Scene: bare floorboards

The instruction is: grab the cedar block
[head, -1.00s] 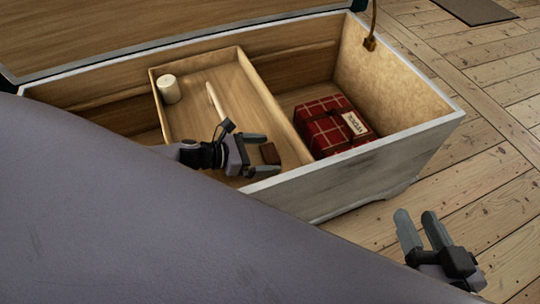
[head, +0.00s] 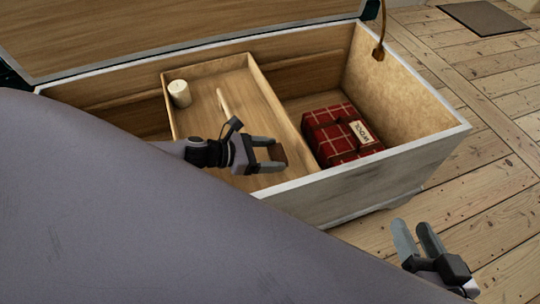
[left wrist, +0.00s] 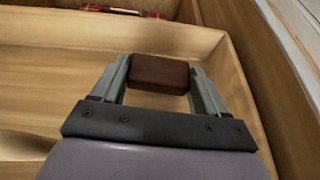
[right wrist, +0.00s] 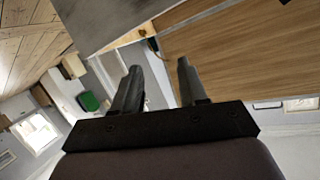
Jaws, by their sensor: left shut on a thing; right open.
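The cedar block (head: 279,153) is a small dark reddish-brown block. My left gripper (head: 274,154) is shut on it, inside the wooden tray (head: 259,84) of the open chest. In the left wrist view the block (left wrist: 158,74) sits between the two fingertips (left wrist: 160,78), near the tray's walls. I cannot tell whether the block touches the tray floor. My right gripper (head: 419,240) is open and empty outside the chest at the lower right. Its two fingers (right wrist: 158,80) stand apart in the right wrist view.
The tray also holds a white candle-like cylinder (head: 179,93) and a pale stick (head: 222,101). A red plaid bundle with a label (head: 327,132) lies in the chest right of the tray. The chest's front wall (head: 400,170) stands near my left gripper.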

